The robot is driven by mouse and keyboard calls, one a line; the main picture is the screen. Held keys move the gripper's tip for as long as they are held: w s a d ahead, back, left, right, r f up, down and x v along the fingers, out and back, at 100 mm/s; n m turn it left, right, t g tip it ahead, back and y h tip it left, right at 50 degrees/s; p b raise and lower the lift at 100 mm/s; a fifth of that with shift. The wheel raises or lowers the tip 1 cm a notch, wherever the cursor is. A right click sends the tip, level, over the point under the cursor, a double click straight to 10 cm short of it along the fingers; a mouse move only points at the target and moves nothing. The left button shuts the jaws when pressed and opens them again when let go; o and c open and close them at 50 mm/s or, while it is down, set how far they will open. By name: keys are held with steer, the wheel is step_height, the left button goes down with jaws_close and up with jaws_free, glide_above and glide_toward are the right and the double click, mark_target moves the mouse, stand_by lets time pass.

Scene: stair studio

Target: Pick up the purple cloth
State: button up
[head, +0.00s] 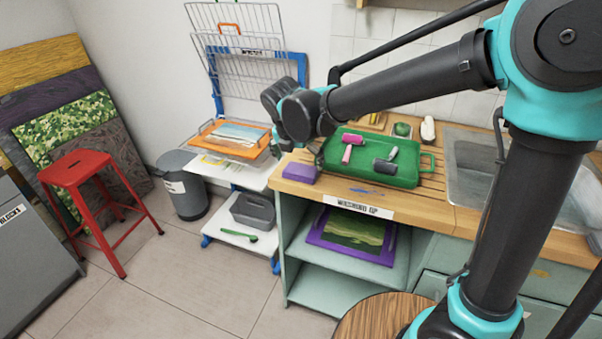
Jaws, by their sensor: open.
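The purple cloth (300,172) looks like a small folded block. It lies at the left front corner of the wooden counter (430,204), just left of the green tray. My gripper (284,140) is at the far end of my arm, above and a little left of the cloth in the picture. It appears apart from the cloth. The fingers are mostly hidden behind my dark wrist joints. Nothing shows held in it.
A green tray (428,161) holds a pink roller, a dark roller and a small tool. A sink (478,150) lies to the right. A red stool (76,169) stands on the floor.

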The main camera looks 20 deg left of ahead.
mark_target(301, 169)
steer(key=shift+x, duration=1.55)
steer(key=shift+s, duration=0.1)
steer(key=c, duration=0.9)
steer(key=shift+r, duration=0.1)
step_height(301, 169, up, 20)
steer(key=shift+f, duration=0.1)
